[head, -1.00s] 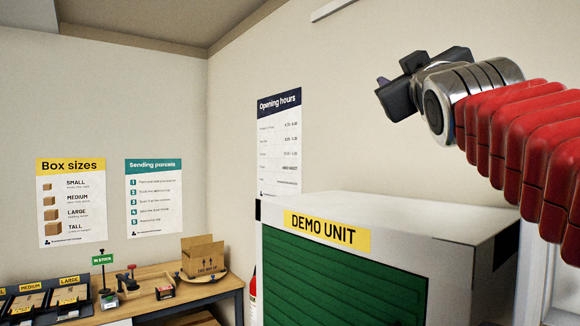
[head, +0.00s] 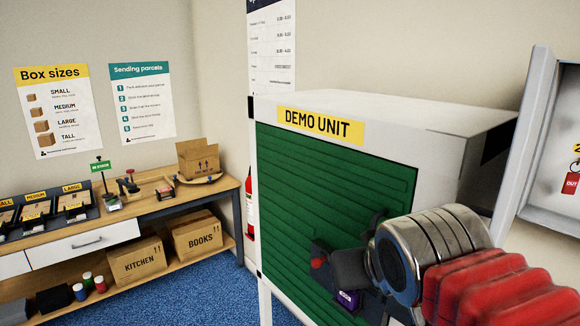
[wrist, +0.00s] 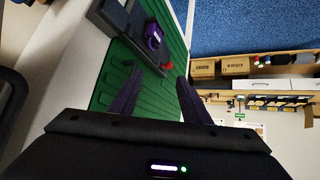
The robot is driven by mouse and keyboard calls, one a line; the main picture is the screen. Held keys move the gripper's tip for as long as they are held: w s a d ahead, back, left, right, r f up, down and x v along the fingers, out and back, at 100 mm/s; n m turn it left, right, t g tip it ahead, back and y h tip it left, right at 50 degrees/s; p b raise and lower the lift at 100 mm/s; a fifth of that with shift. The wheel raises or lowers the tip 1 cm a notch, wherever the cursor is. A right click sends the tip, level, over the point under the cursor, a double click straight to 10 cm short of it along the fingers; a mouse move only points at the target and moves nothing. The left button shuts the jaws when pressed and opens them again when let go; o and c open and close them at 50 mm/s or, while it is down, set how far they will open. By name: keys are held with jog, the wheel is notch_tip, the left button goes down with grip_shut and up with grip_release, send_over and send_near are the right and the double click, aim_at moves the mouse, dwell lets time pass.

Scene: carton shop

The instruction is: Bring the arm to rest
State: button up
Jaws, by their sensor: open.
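My gripper (head: 358,245) is in front of the green shutter (head: 325,185) of the demo unit, low and right in the head view; my wrist hides part of the shutter. In the wrist view my gripper (wrist: 158,85) shows two dark fingers spread apart with nothing between them. A purple padlock (wrist: 153,36) is at a dark latch plate (wrist: 125,30) on the shutter, beyond the fingertips and apart from them. The padlock (head: 347,299) also shows below my gripper in the head view, partly hidden.
The white demo unit casing (head: 420,112) stands close around the shutter. An open grey-white cabinet (head: 560,150) with a red key tag is at right. A workbench (head: 135,210) with boxes stands at left. Blue carpet (head: 190,295) lies clear between.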

jog(key=s+d+f+m+g, duration=0.1)
jog(key=s+d+f+g, duration=0.2)
jog(key=s+f, duration=0.8)
notch_tip(320, 180, down, 3)
jog(key=shift+s+d+r+m+g, duration=0.2)
jog(key=shift+d+m+g, duration=0.1)
jog(key=shift+d, duration=0.45)
jog(key=shift+w, duration=0.1)
dwell(0.5)
jog(key=shift+c, duration=0.5)
